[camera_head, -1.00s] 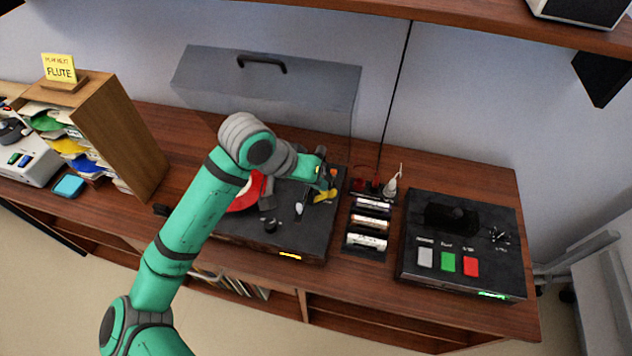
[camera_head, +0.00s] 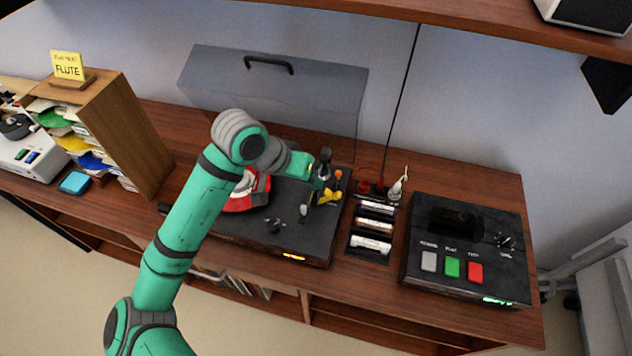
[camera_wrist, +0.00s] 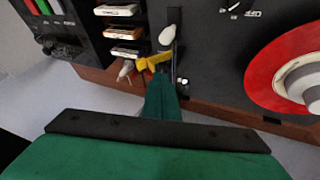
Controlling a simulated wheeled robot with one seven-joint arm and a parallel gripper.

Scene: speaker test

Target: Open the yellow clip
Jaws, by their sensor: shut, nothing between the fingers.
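The yellow clip (camera_head: 330,196) is on the right part of the black record player deck (camera_head: 290,245), beside the tonearm. In the wrist view the yellow clip (camera_wrist: 153,60) lies across the dark arm, below a pale knob. I cannot tell whether the clip is open. My gripper (camera_head: 315,182) is at the clip's left in the head view. In the wrist view my green gripper (camera_wrist: 162,82) is shut with nothing held, and its tips are right by the clip. I cannot tell whether they touch it. My wrist hides part of the deck.
A red-labelled record (camera_wrist: 290,75) is on the deck. A rack of several cartridges (camera_head: 371,232) and a black box with buttons (camera_head: 465,245) stand to the right. A clear lid (camera_head: 275,95) stands raised behind. A wooden file holder (camera_head: 120,130) is at the left.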

